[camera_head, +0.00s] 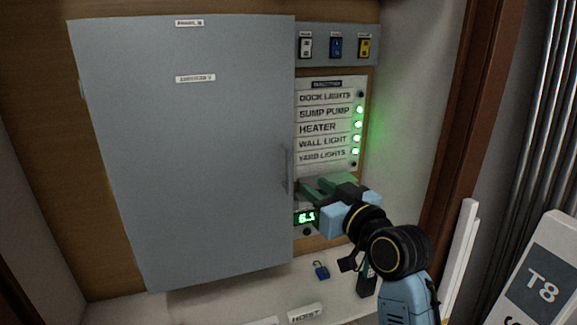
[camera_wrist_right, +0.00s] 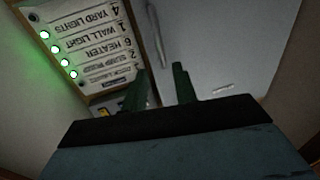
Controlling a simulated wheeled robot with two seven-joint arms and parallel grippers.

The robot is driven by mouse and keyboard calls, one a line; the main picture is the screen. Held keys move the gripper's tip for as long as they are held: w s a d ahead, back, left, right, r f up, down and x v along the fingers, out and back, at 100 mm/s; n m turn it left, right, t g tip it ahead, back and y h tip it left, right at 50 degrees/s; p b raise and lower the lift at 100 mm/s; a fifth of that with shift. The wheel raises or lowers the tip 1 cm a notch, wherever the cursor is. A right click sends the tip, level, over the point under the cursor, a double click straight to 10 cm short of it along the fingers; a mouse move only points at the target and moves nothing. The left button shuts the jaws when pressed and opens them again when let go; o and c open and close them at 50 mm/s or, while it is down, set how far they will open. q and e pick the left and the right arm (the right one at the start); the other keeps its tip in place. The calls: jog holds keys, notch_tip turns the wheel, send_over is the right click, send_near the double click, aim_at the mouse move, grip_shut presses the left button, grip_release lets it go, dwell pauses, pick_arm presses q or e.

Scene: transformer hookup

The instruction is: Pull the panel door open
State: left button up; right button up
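The panel door (camera_head: 195,150) is a large grey sheet on the left of the head view and looks shut. Its slim vertical handle (camera_head: 287,171) is near the right edge; it also shows in the right wrist view (camera_wrist_right: 154,45). My right gripper (camera_head: 306,187) has green fingers and is just right of the handle's lower part, pointing at the door. In the right wrist view, the fingers (camera_wrist_right: 161,68) are apart with nothing between them, and the handle lies beyond the tips. Whether a finger touches the handle cannot be told. My left gripper is not in view.
Right of the door are a label board (camera_head: 325,125) with several green lamps, a row of switches (camera_head: 336,47) and a green display (camera_head: 306,217). A blue padlock (camera_head: 321,271) lies on the pale ledge below. A white T8 sign (camera_head: 545,280) stands at lower right.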

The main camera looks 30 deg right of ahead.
aim_at(290, 168)
jog(key=w, duration=0.7)
jog(key=w+p, duration=0.1)
jog(key=w, duration=0.3)
jog(key=shift+w+d, duration=0.25)
jog(key=shift+w, duration=0.1)
grip_shut()
